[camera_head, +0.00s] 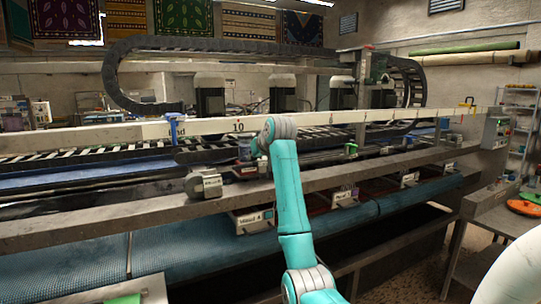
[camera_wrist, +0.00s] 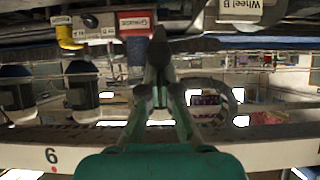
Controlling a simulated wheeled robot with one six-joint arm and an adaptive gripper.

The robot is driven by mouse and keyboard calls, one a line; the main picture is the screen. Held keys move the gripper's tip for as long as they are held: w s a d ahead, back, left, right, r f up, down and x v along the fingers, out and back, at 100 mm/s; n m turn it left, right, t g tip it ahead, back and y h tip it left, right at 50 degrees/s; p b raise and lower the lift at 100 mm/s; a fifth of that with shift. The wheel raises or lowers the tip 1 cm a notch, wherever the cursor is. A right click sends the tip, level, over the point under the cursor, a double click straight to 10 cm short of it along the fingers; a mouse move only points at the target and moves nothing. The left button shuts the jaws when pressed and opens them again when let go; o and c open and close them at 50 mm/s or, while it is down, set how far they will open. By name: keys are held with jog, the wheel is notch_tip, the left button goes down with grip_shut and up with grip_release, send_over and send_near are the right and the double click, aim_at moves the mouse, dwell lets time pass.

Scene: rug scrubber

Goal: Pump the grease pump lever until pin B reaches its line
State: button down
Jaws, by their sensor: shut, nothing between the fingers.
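In the wrist view, which looks upside down, a red part with a white label reading Grease (camera_wrist: 135,22) is at the top centre. A dark bar-like shape (camera_wrist: 195,44) runs sideways beside it; I cannot tell whether it is the pump lever. My gripper (camera_wrist: 158,42) is shut and empty, its tips at or close to this dark shape; contact is unclear. Small white labels (camera_wrist: 100,33) sit to the left, too small to read, so pin B and its line cannot be made out. In the head view my arm hides the gripper and the pump area.
A long white numbered beam (camera_head: 330,118) crosses the machine above the rails. A rounded grey housing (camera_head: 203,184) sits on the front ledge, left of my arm. Labelled wheel boxes (camera_head: 253,219) hang below the ledge. A yellow part (camera_wrist: 68,38) shows in the wrist view. A side table stands right.

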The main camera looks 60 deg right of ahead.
jog(key=shift+r, duration=2.95)
